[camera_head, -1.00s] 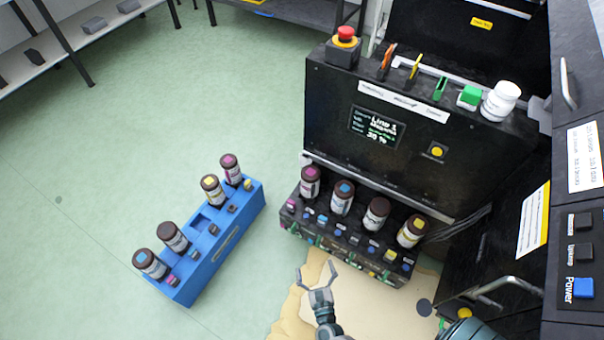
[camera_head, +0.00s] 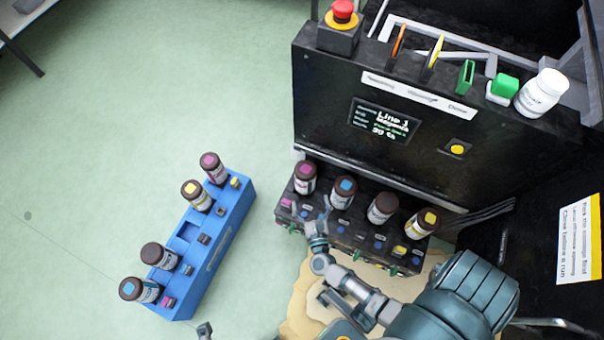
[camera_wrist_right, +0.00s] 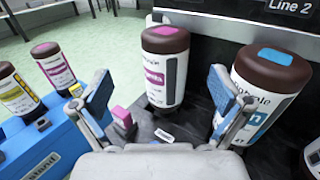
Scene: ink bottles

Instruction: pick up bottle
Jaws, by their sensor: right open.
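A magenta-capped bottle (camera_head: 305,178) stands upright at the left end of the black machine's row. To its right are a cyan-marked bottle (camera_head: 343,192), a plain brown-capped bottle (camera_head: 382,208) and a yellow-marked bottle (camera_head: 421,223). My right gripper (camera_head: 311,215) is open and empty in front of the magenta bottle. In the wrist view its fingers (camera_wrist_right: 160,104) spread to either side of the magenta bottle (camera_wrist_right: 165,72), which stands just beyond them. The right finger overlaps the cyan-marked bottle (camera_wrist_right: 266,92). A small grey tip at the bottom edge seems to be my left gripper (camera_head: 204,331).
A blue stand (camera_head: 221,246) on the left holds several bottles and has an empty slot in its middle. The machine's upright panel (camera_head: 440,131) rises behind the row. A white bottle (camera_head: 541,93) stands on top. Green floor is clear left of the stand.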

